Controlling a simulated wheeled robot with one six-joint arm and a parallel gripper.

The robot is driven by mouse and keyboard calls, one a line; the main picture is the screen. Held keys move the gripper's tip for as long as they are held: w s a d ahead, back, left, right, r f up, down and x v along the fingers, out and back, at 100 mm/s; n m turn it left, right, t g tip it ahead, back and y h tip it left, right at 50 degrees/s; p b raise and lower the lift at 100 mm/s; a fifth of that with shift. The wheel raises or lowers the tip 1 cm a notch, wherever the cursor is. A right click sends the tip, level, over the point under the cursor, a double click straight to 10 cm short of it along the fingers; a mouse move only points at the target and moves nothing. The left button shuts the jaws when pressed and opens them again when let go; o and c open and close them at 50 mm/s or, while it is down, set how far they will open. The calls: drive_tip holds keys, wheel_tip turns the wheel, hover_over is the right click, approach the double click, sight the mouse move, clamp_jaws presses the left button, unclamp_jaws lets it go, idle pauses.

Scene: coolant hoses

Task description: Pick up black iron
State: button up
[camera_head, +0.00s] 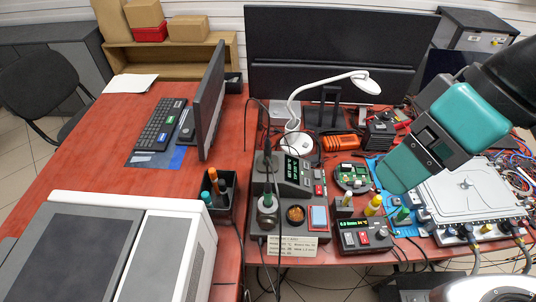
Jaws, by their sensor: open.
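A slim black upright tool that looks like the black iron (267,148) stands at the left end of the dark soldering station (288,212), with a dark cable by it. A green-collared handle (267,201) sits in a holder at the station's front left. My gripper (392,180) hangs at the right, pointing down and left, well to the right of the iron and apart from it. It is open, with nothing seen in it. Its fingers overlap from this angle, so the gap between them is hidden.
A second small station (362,236) with yellow- and green-handled tools stands below my gripper. A white lamp (296,143), a round green circuit board holder (352,177) and a black monitor (212,101) crowd the bench. The red desk top (110,180) at left has free room.

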drive_tip(key=c, duration=0.3)
drive_tip(key=w+a+f+n+b, duration=0.1)
drive_tip(key=w+b, duration=0.1)
drive_tip(key=w, duration=0.2)
drive_tip(key=w+a+f+n+b, duration=0.1)
drive_tip(key=w+a+n+b, duration=0.1)
drive_tip(key=w, duration=0.2)
drive_tip(key=w+a+f+n+b, duration=0.1)
drive_tip(key=w+a+f+n, duration=0.1)
drive_tip(key=w, duration=0.3)
drive_tip(key=shift+b, duration=0.4)
drive_tip(key=shift+c, duration=1)
drive_tip(key=n+b, duration=0.4)
drive_tip(key=n, duration=0.2)
approach(269, 148)
drive_tip(key=shift+w+p+x, duration=0.15)
drive_tip(key=shift+p+x, duration=0.8)
drive_tip(key=shift+x, duration=1.65)
drive_tip(key=shift+w+p+x, duration=0.2)
drive_tip(key=shift+p+x, duration=0.7)
drive_tip(key=shift+x, duration=1.65)
